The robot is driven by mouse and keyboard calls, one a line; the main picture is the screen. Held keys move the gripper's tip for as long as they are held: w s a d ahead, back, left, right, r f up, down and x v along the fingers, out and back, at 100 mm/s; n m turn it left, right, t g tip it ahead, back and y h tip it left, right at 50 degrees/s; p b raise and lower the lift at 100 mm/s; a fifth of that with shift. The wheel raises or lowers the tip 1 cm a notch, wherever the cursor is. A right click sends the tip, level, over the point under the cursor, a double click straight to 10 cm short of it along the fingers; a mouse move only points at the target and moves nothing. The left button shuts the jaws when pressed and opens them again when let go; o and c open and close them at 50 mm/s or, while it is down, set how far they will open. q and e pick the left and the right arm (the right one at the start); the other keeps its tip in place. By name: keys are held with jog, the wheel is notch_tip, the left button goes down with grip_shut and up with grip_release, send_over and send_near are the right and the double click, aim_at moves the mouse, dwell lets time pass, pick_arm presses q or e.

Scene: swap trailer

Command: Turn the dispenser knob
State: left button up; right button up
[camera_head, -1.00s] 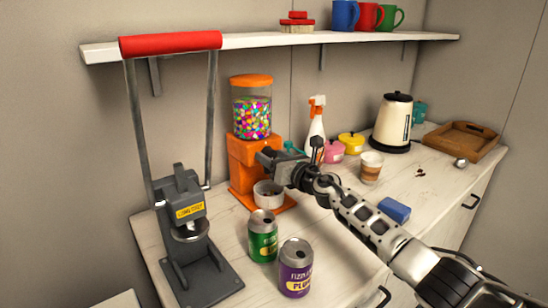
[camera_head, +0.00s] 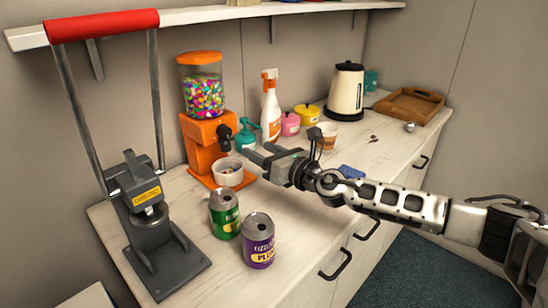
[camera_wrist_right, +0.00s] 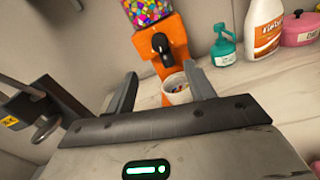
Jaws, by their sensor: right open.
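The candy dispenser (camera_head: 202,135) is orange with a clear jar of colourful candies and stands against the back wall. Its black knob (camera_head: 224,132) is on the front; the knob also shows in the right wrist view (camera_wrist_right: 161,45). A white cup (camera_head: 228,170) with some candies in it sits on the dispenser's base below the knob. My right gripper (camera_head: 256,155) is open and empty, to the right of the knob and apart from it. In the right wrist view the knob and cup appear beyond and between its two fingers (camera_wrist_right: 164,92). My left gripper is not in view.
A grey can crusher (camera_head: 160,255) with a red handle stands at the left. A green can (camera_head: 224,213) and a purple can (camera_head: 258,240) stand in front of the dispenser. A teal pump bottle (camera_head: 246,136) and a spray bottle (camera_head: 270,110) stand close to its right.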

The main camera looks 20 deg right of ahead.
jog(key=v, duration=0.3)
jog(key=shift+s+d, duration=0.1)
jog(key=shift+s, duration=0.15)
